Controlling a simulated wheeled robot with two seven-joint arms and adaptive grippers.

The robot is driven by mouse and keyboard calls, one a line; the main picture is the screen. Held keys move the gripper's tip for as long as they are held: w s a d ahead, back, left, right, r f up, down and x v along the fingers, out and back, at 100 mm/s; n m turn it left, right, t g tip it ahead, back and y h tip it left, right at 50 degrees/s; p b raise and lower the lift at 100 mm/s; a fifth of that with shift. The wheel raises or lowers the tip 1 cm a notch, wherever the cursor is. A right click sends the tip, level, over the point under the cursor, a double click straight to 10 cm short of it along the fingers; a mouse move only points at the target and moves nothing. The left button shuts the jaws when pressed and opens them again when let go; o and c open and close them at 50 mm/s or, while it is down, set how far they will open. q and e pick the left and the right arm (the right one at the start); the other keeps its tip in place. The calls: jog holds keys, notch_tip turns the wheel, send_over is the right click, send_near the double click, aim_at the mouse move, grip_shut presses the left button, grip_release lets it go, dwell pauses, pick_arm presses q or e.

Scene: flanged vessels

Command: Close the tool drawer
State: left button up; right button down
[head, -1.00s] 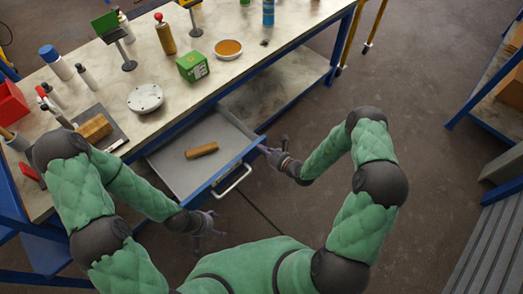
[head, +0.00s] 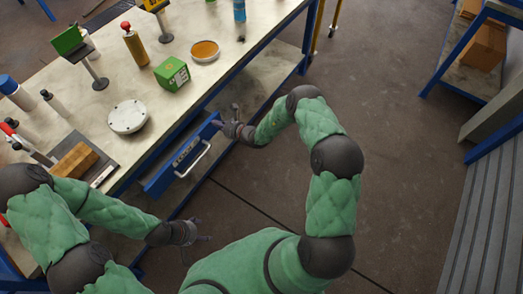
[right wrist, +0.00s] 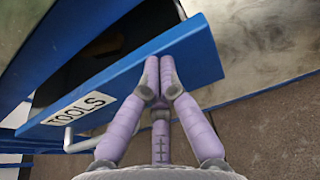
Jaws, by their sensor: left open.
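The tool drawer's blue front (head: 165,176) stands just out from under the workbench edge, with its white handle (head: 195,160) facing out. In the right wrist view the drawer front (right wrist: 130,80) bears a TOOLS label, and a dark gap shows behind its top edge. My right gripper (head: 220,124) is at the right end of the drawer front. In the right wrist view its fingers (right wrist: 159,78) are drawn together against the front, with nothing seen between them. My left gripper (head: 202,238) is open and empty, below and apart from the drawer.
The workbench top (head: 160,120) carries a green box (head: 172,74), a white round flange (head: 128,117), an orange-filled dish (head: 205,50) and several bottles. A shelf (head: 450,70) with cardboard boxes stands at the right. The floor (head: 400,170) between is clear.

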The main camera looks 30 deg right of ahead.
pick_arm(q)
jog(key=shift+f+b, duration=0.3)
jog(key=shift+f, duration=0.15)
pick_arm(e)
jog(key=shift+w+a+r, duration=0.1)
jog(key=shift+w+a, duration=0.25)
jog(key=shift+w, duration=0.25)
jog(key=shift+w+a, duration=0.35)
jog(key=shift+w, duration=0.35)
